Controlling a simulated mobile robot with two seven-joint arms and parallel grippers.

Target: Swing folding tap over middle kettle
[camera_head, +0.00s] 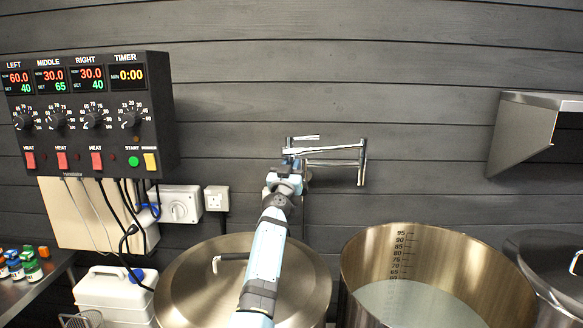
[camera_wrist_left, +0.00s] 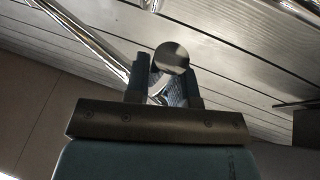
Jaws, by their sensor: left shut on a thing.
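The folding tap (camera_head: 335,163) is a chrome, jointed pipe on the back wall, with its arms folded to the right and a vertical end piece at their right end. My left gripper (camera_head: 287,172) is at the tap's left part, shut on a piece of it. In the left wrist view, a round metal end (camera_wrist_left: 171,57) shows between the fingers of the gripper (camera_wrist_left: 168,90). The middle kettle (camera_head: 350,285) is open, has a volume scale inside and holds pale liquid. It stands to the right of my left arm. My right gripper is out of view.
A lidded kettle (camera_head: 190,280) stands behind my left arm, and another lidded kettle (camera_head: 550,255) is at the right edge. A control panel (camera_head: 88,115) and a steel wall shelf (camera_head: 525,130) flank the tap. A white canister (camera_head: 113,292) stands lower left.

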